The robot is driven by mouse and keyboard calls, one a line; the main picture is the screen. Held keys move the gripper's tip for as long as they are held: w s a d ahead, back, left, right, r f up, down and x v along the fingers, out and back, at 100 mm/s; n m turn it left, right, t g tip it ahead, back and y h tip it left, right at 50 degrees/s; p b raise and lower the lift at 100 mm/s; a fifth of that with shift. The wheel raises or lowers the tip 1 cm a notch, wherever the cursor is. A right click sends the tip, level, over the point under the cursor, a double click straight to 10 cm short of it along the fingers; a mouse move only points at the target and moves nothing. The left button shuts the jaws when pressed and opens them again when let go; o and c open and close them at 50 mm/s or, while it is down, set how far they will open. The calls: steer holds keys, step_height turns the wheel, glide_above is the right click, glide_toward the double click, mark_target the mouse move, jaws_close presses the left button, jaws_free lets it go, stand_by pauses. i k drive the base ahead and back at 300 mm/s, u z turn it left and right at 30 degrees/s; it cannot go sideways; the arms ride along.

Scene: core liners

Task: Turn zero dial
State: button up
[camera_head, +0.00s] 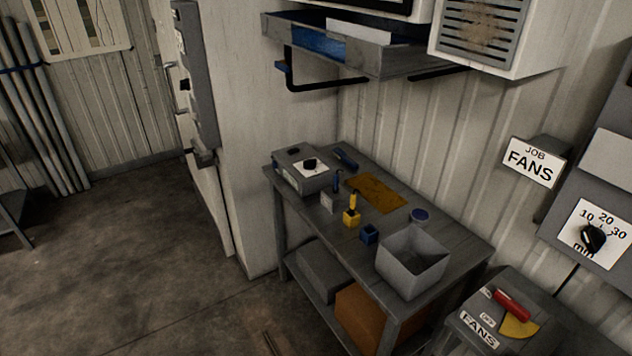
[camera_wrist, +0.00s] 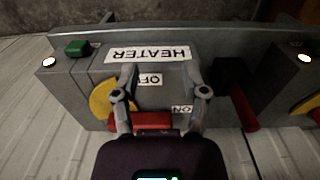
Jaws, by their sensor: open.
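Two black dials show in the head view. One dial (camera_head: 309,164) sits on a white plate on a grey box (camera_head: 301,172) at the table's back left. The other dial (camera_head: 593,238) is on a wall panel at the right, marked 10, 20, 30 and "min". I cannot tell which is the zero dial; no zero mark is legible. In the wrist view my gripper (camera_wrist: 160,93) is open, its fingers in front of a grey panel labelled HEATER (camera_wrist: 147,54). A red handle (camera_wrist: 153,121) lies between the fingers; contact cannot be told. My gripper is outside the head view.
A FANS switch box (camera_head: 483,331) stands at the lower right. A shelf (camera_head: 375,62) overhangs the table. Open floor lies left.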

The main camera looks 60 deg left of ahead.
mark_target(310, 164)
steer(key=z, duration=1)
steer(key=k, duration=1.8)
steer(key=u, duration=1.75)
